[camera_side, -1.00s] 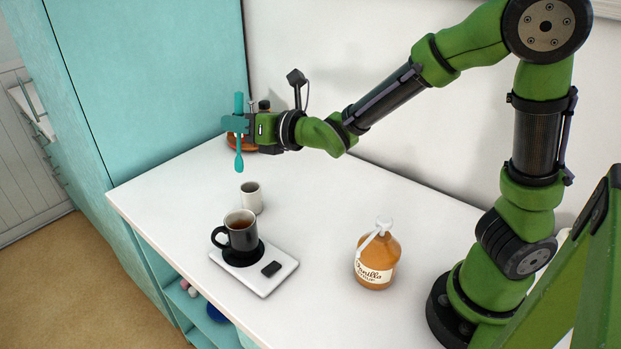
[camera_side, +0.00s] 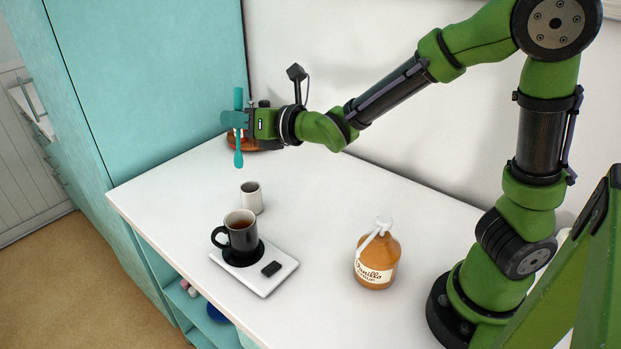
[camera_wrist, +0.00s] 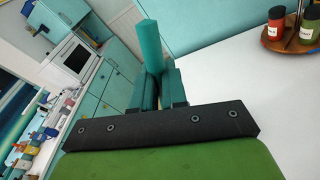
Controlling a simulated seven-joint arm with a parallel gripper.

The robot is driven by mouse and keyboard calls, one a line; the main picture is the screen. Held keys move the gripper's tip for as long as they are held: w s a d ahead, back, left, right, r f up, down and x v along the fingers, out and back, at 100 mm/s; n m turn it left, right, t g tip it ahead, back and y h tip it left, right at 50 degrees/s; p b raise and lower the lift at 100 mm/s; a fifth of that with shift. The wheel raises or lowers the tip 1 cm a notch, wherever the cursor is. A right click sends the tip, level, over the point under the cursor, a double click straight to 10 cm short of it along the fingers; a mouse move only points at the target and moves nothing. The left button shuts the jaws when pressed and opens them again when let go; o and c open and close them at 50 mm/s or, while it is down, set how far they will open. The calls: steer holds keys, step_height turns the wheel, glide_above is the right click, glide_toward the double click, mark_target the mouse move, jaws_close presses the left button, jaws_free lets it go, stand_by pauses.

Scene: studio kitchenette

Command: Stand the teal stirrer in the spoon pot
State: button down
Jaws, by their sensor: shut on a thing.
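The teal stirrer (camera_side: 239,155) is upright in my gripper (camera_side: 236,121), with its wider end down, high above the counter. My gripper is shut on it. In the wrist view the stirrer (camera_wrist: 150,48) stands up between the teal fingers (camera_wrist: 160,90). A small white cup (camera_side: 251,199), which looks like the spoon pot, stands on the counter, lower in the picture and slightly right of the stirrer. The stirrer is well apart from it. I cannot see whether the cup holds anything.
A dark mug (camera_side: 240,232) of brown drink stands on a white warmer plate (camera_side: 284,278), close in front of the cup. An amber vanilla bottle (camera_side: 376,262) stands to the right. A round wooden tray with jars (camera_wrist: 290,38) is at the back. The counter's right middle is clear.

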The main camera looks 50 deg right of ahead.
steer(key=s+d+f+m+h, duration=0.1)
steer(key=s+d+f+h, duration=0.15)
steer(key=d, duration=0.35)
steer(key=s+d+f+m+h, duration=0.1)
steer(key=d+f+m+h, duration=0.15)
steer(key=d, duration=0.35)
steer(key=w+a+f+n+y, duration=0.1)
steer(key=w+a+f+y, duration=0.1)
steer(key=w, duration=0.3)
steer(key=w+a+f+n+y, duration=0.1)
steer(key=w+a+n+y, duration=0.1)
steer(key=w, duration=0.4)
step_height(320, 180, down, 8)
steer(key=shift+r, duration=0.15)
steer(key=shift+f, duration=0.6)
steer(key=c, duration=1.2)
jaws_free()
